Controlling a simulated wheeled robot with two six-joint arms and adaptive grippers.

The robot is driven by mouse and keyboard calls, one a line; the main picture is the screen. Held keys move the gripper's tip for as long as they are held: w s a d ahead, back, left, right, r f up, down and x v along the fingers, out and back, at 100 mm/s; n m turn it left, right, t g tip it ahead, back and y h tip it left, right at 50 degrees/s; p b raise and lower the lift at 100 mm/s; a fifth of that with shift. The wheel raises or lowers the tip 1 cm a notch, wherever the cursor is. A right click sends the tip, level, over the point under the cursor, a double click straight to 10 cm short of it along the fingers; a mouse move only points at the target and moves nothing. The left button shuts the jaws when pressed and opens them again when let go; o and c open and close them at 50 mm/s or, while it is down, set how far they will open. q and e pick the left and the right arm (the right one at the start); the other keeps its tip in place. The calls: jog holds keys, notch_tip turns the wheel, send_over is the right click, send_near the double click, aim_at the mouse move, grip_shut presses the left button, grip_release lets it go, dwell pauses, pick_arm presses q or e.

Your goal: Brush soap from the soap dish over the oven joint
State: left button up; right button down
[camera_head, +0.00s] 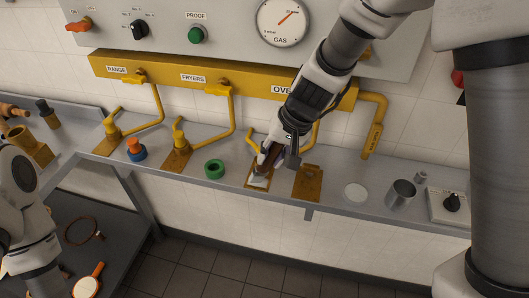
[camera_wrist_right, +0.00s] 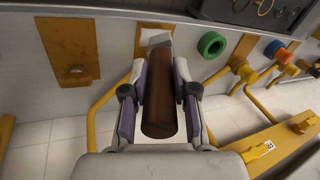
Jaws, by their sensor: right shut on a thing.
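My right gripper (camera_head: 272,160) is shut on a brush with a dark brown handle (camera_wrist_right: 163,95). The brush's pale head (camera_head: 259,182) points down at the brass plate (camera_head: 249,185) of the oven joint, below the yellow pipe labelled OVEN. I cannot tell whether it touches; the gripper and brush hide much of the joint. In the wrist view the right gripper's fingers (camera_wrist_right: 158,75) flank the handle. A pale round disc (camera_head: 355,192), probably the soap dish, lies on the shelf to the right. My left gripper is not in view; only left arm parts show.
A bare brass plate (camera_head: 307,184) is just right of the brush. A metal cup (camera_head: 400,194) and a box with a black knob (camera_head: 450,206) stand farther right. A green ring (camera_head: 214,169) lies to the left. The yellow manifold (camera_head: 240,84) runs above the shelf.

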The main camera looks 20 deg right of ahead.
jog(key=shift+s+d, duration=0.3)
jog(key=shift+d, duration=0.15)
jog(key=shift+w+a+r+p, duration=0.1)
jog(key=shift+w+r+p, duration=0.05)
jog(key=shift+r+p, duration=0.4)
jog(key=shift+r, duration=0.1)
notch_tip(320, 180, up, 7)
jog(key=p, duration=0.6)
jog(key=shift+r, duration=0.1)
